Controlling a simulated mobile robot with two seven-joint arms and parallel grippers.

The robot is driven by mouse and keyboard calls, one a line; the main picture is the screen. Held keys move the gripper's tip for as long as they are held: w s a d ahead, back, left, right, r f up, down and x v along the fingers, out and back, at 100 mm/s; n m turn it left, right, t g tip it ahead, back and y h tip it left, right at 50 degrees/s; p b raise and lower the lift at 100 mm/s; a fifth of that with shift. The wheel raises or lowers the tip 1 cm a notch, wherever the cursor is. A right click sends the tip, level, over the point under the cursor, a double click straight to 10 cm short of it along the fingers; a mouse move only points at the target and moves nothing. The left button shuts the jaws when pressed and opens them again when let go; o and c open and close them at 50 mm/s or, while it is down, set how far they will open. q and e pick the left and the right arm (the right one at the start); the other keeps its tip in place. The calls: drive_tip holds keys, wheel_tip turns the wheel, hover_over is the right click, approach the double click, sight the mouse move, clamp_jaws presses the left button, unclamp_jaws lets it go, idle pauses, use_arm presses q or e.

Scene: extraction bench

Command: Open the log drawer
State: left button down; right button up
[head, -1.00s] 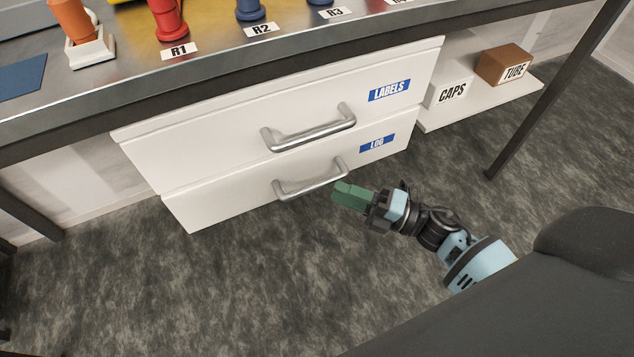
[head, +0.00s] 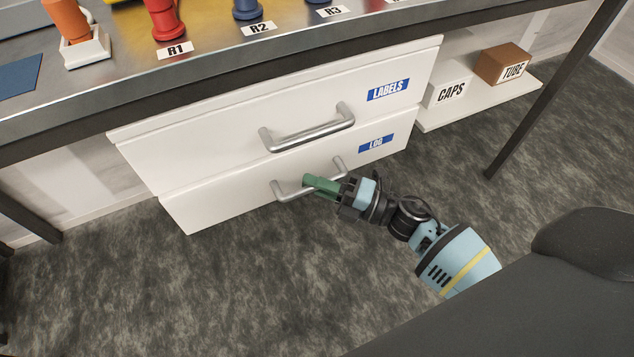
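The log drawer (head: 220,205) is the lower white drawer under the bench, with a blue LOG label (head: 376,143). Its front looks flush with the drawer above, so it appears closed. Its metal bar handle (head: 287,195) sits on the front, left of the label. My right gripper (head: 311,184) has green fingers that overlap the middle of this handle and hide part of the bar. I cannot tell whether the fingers are around the bar or only in front of it, nor how far apart they are. My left gripper is not in view.
The closed LABELS drawer (head: 210,140) with its own handle (head: 310,136) is just above. A shelf (head: 480,101) to the right holds a CAPS box (head: 449,91) and a TUBE box (head: 503,64). A dark bench leg (head: 540,110) stands at right. The floor (head: 230,290) in front is clear.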

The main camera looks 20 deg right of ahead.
clamp_jaws()
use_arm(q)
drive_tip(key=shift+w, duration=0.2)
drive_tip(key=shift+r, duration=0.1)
use_arm(e)
drive_tip(key=shift+s, duration=0.15)
